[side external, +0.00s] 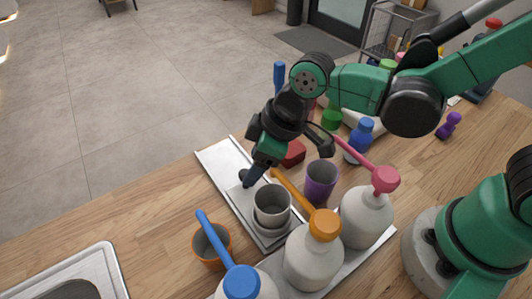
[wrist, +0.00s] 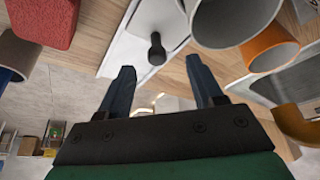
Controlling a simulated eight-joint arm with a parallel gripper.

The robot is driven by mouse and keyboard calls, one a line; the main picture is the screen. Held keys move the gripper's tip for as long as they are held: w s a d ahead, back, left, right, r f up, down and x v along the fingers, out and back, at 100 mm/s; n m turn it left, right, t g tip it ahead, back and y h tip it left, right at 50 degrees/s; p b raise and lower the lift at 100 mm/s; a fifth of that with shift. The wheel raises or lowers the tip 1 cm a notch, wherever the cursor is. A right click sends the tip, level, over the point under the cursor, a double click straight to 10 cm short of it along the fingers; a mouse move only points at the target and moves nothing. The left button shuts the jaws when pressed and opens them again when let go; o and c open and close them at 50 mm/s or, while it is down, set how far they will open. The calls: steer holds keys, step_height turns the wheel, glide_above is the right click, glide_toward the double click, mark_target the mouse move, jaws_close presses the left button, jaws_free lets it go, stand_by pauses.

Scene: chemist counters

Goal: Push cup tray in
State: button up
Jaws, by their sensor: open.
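The cup tray (side external: 217,160) is a long silver metal tray on the wooden counter, with a dark knob (side external: 244,176) on its sliding part. A grey metal cup (side external: 271,203) stands at its near end. My gripper (side external: 252,180) is open, its dark blue fingers pointing down beside the knob. In the wrist view my gripper (wrist: 162,72) has its two fingers apart, and the knob (wrist: 156,50) shows between and just beyond the tips. The tray (wrist: 135,30) and cup (wrist: 220,20) also show there. Whether a finger touches the knob I cannot tell.
An orange cup (side external: 211,245) stands left of the tray and a purple cup (side external: 320,181) right of it. White pump bottles (side external: 314,260) with coloured nozzles stand close in front. A red block (side external: 293,153) lies behind.

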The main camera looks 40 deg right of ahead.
steer(key=shift+v, duration=1.25)
steer(key=d+r+m+t+h, duration=0.3)
steer(key=d+m, duration=0.6)
steer(key=d, duration=0.7)
step_height(320, 180, up, 2)
steer(key=shift+s+r+t, duration=0.1)
steer(key=shift+s+t, duration=0.3)
steer(key=shift+t, duration=0.1)
